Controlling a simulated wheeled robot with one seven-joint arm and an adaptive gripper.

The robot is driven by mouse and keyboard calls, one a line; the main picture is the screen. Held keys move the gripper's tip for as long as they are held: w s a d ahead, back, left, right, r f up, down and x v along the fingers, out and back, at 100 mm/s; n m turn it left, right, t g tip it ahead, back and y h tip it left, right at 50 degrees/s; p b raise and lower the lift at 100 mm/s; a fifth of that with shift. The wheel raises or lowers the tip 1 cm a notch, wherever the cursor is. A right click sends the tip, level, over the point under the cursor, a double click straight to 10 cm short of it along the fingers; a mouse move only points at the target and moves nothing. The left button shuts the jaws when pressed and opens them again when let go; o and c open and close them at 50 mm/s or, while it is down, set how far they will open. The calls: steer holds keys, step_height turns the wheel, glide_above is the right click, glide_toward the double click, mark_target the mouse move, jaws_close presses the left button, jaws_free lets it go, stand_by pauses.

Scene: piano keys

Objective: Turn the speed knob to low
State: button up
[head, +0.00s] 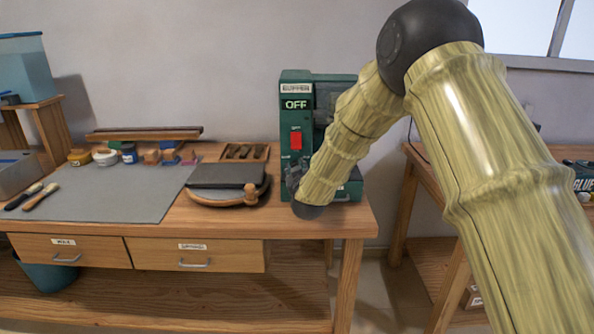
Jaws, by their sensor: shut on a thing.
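The green buffer machine (297,88) stands at the right end of the workbench. Its front carries an "OFF" label (296,104) and a red switch (295,139). My gripper (293,165), small and dark in this view, is at the machine's front just below the red switch. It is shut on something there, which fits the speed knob. The knob itself and its markings are hidden behind the gripper, so its setting cannot be read. My arm covers the right part of the machine.
Left of the machine on the workbench (342,222) are a dark flat block with a wooden-handled tool (228,177) and a wooden tray (243,152). A grey mat (110,200) lies further left, with jars behind it. A second table stands at the right.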

steer(key=o, duration=0.8)
steer(key=s+d+r, duration=0.1)
steer(key=s, duration=1.1)
steer(key=shift+d, duration=0.25)
steer(key=shift+w, duration=0.1)
